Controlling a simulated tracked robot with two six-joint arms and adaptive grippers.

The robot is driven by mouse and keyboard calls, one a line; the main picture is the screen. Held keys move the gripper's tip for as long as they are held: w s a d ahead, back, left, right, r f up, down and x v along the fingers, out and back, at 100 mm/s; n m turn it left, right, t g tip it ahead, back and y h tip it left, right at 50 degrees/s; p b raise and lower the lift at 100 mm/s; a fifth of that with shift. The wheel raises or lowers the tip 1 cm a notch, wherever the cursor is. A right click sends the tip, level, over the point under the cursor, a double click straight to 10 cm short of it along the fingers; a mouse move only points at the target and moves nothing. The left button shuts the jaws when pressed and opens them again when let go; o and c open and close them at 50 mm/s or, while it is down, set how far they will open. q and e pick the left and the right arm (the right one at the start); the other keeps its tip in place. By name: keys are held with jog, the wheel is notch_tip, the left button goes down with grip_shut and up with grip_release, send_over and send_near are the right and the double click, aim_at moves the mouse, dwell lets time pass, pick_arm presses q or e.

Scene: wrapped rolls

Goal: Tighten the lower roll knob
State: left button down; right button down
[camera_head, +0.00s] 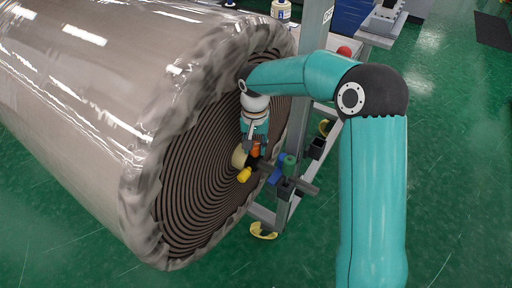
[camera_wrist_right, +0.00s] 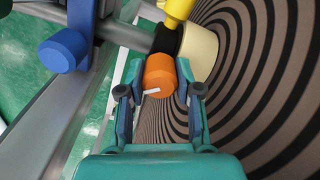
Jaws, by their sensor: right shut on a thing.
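The orange knob (camera_wrist_right: 160,76) sits on a dark hub beside the end of the big wrapped roll (camera_head: 80,100). My right gripper (camera_wrist_right: 160,92) has its two fingers on either side of the orange knob and is shut on it. The knob carries a white mark on its face. In the head view the right gripper (camera_head: 255,142) reaches down to the orange knob (camera_head: 255,151), partly covering it. I cannot tell which knob is the lower one. My left gripper is not in view.
A yellow knob (camera_head: 244,175), a blue knob (camera_head: 275,175) and a green knob (camera_head: 289,162) are close around the hub. A cream collar (camera_wrist_right: 199,51) lies against the roll's spiral end. A grey metal stand (camera_head: 312,40) rises beside it.

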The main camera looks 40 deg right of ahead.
jog(key=shift+m, duration=1)
jog(key=shift+w+r, duration=0.1)
jog(key=c, duration=0.8)
grip_release()
jog(key=shift+a, duration=0.1)
notch_tip(320, 180, up, 12)
jog(key=shift+f, duration=0.1)
